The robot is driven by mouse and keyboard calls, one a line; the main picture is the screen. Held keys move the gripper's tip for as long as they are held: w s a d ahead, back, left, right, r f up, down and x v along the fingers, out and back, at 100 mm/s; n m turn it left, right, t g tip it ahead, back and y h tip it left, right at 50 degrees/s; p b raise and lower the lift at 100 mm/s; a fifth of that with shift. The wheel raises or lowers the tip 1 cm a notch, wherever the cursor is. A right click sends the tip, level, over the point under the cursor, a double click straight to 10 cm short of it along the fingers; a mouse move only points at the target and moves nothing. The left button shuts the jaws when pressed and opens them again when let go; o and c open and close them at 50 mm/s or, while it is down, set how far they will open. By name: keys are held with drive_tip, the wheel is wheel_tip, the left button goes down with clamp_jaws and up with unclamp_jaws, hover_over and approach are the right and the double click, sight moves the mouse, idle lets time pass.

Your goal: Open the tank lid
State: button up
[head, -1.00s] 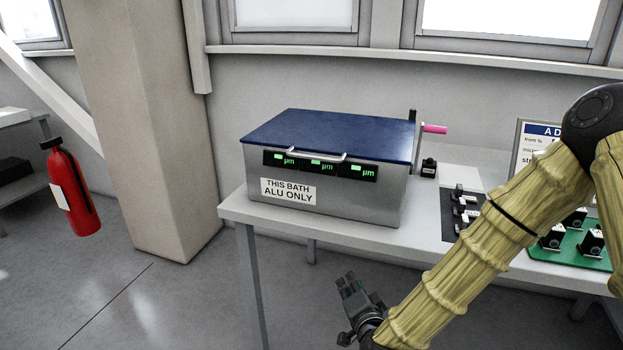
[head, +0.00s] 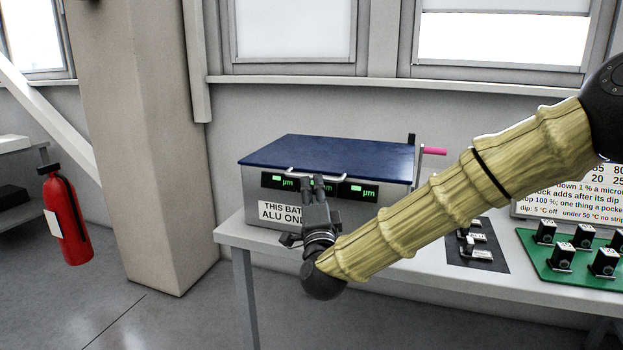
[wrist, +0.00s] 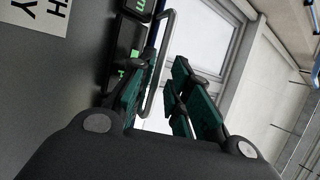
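The tank (head: 252,188) is a grey metal box with a flat blue lid (head: 330,152), which lies closed on top. A light metal bar handle (head: 300,173) runs along the lid's front edge. My gripper (head: 318,182) is in front of the tank, pointing up at the handle and hiding part of the front. In the wrist view, its green-padded fingers (wrist: 163,85) are apart. The handle (wrist: 152,75) shows ahead, between the fingers' lines and nearer the left one. I cannot tell whether a finger touches it.
The tank stands on a white table (head: 400,262). A pink-tipped lever (head: 434,151) is at its right side. A dark mat with small parts (head: 480,250) and a green tray (head: 545,266) lie to the right. A fire extinguisher (head: 68,215) is far left.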

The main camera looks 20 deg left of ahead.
sight(312, 179)
drive_tip(key=shift+x, duration=2)
clamp_jaws()
